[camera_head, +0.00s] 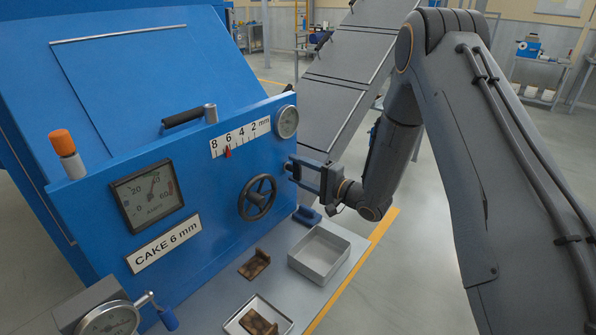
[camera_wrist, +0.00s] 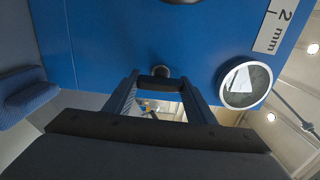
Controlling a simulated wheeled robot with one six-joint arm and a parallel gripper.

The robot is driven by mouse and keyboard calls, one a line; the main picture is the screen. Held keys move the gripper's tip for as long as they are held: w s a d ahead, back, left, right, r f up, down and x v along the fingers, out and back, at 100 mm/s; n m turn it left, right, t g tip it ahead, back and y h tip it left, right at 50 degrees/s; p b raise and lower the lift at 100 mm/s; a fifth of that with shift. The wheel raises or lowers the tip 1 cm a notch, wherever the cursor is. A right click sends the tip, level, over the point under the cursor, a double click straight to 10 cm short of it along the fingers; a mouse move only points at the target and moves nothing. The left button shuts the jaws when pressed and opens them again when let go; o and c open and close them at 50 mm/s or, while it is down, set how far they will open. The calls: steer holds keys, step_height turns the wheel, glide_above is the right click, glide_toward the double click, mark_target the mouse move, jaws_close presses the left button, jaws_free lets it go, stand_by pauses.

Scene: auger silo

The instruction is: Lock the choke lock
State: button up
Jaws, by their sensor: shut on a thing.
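My gripper (camera_head: 291,167) is at the right end of the blue panel (camera_head: 215,185), just right of the black choke handwheel (camera_head: 258,197). In the wrist view its fingers (camera_wrist: 158,86) are closed on a short dark bar, which I take to be the choke lock's handle (camera_wrist: 158,82). A small round grey knob or pivot (camera_wrist: 161,71) shows just beyond the bar, against the blue panel. In the head view the fingers mostly hide the lock. Whether it is locked cannot be told.
A scale (camera_head: 240,138) has its red pointer near 6. A round dial (camera_head: 287,121) sits above my gripper. Below are a blue grip (camera_head: 307,215), an open grey tray (camera_head: 343,256) and a brown cake piece (camera_head: 254,265). A sloping grey conveyor (camera_head: 340,75) stands behind.

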steer(key=o, duration=1)
steer(key=shift+o, duration=0.2)
steer(key=b+v, duration=0.2)
steer(key=v, duration=0.6)
